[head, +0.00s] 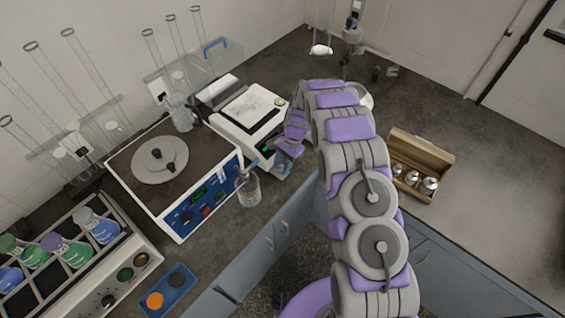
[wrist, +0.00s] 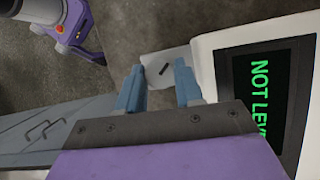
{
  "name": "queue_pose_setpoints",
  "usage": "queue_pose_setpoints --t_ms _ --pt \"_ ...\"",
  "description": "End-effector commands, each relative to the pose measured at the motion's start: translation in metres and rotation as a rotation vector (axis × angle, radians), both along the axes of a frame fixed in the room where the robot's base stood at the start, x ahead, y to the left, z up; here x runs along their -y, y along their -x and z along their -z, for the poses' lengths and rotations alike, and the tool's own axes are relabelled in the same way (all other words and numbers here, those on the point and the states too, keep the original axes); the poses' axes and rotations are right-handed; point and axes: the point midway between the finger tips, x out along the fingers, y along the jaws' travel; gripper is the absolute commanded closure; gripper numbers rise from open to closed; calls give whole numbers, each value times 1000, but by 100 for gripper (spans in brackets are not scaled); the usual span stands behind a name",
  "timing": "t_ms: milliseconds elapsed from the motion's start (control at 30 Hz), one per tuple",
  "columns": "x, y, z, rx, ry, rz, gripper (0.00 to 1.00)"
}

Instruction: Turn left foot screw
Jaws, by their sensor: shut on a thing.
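The balance (head: 247,113) stands on the bench in the head view. Its dark display (wrist: 265,90) shows green letters starting "NOT LEV" in the wrist view; the rest is cut off. My gripper (wrist: 159,76) is at the balance's front corner, beside the display. Its two blue-grey fingers are shut on the left foot screw (wrist: 166,66), a pale flat piece with a short dark mark, seen between and beyond the fingertips. In the head view my arm and the balance body hide the screw.
A hotplate-like unit (head: 150,205) with a grey disc and a glass beaker (head: 249,190) stand to the left. An open box of metal weights (head: 420,160) lies to the right. Blue-grey cabinets (head: 262,240) run below the bench edge. The right bench is mostly clear.

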Motion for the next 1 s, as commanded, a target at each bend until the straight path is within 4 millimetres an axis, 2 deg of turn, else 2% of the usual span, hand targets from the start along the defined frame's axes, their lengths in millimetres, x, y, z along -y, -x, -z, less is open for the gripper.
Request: queue_pose_setpoints --t_ms 500,1000 --pt "-4 -3 -2 6 -1 -455 95" --pt "-5 -3 -1 7 0 -656 95"
